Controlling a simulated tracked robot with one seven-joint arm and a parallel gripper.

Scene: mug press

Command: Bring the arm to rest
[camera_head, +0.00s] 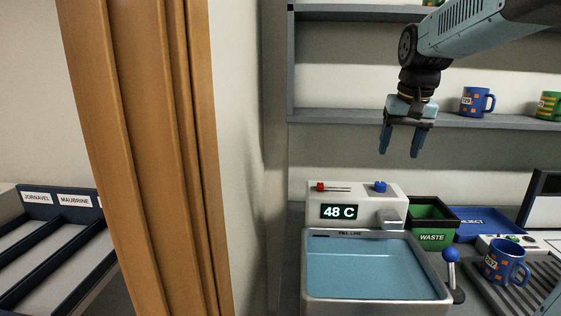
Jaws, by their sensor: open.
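My gripper (402,141) hangs from my arm at the upper right of the head view, fingers pointing down. Its two fingers are apart and nothing shows between them. It is in the air in front of the shelves, above the machine with the 48 C display (339,212). My arm comes in from the upper right corner, and part of it is cut off by the frame edge.
A water basin (375,268) has a blue-knobbed lever (451,256). Right of it are a WASTE bin (433,238), a blue REJECT tray (486,224) and a blue mug (505,261) on a slatted rack. Mugs (476,102) stand on the shelf (350,117). A wooden post (142,150) stands left.

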